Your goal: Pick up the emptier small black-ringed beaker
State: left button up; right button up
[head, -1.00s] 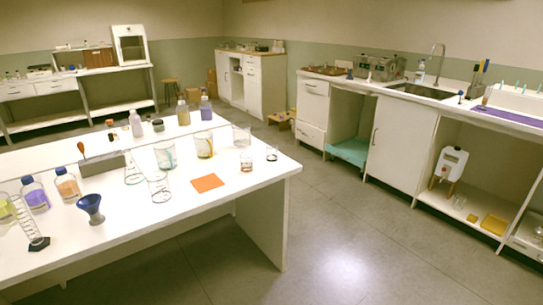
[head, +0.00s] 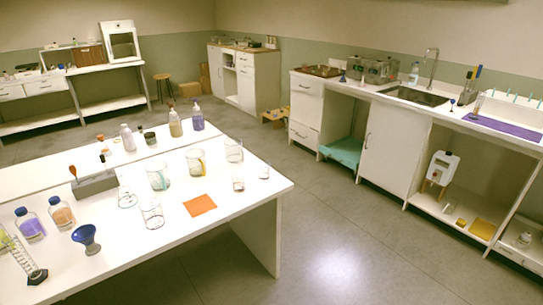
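Two small beakers stand near the right end of the white table in the head view. One small beaker (head: 238,184) is above and right of the orange square. The other small beaker (head: 264,172) is farther right, close to the table's right edge. Both are tiny and clear here. I cannot tell the colour of their rings or which holds less. Neither of my grippers is in view.
Larger glass beakers (head: 195,162) stand left of the small ones. An orange square (head: 200,205) lies in front. Bottles, a blue funnel (head: 86,238) and a grey block (head: 95,187) fill the table's left part. The floor (head: 340,230) right of the table is clear.

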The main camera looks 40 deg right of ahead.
aim_at(263, 166)
jog(key=i+l+z, duration=0.15)
jog(key=i+l, duration=0.3)
jog(key=i+l+z, duration=0.1)
jog(key=i+l, duration=0.3)
jog(key=i+l+z, duration=0.15)
jog(key=i+l, duration=0.2)
jog(key=i, duration=0.15)
jog(key=i+l+z, duration=0.15)
jog(key=i, duration=0.35)
jog(key=l, duration=0.1)
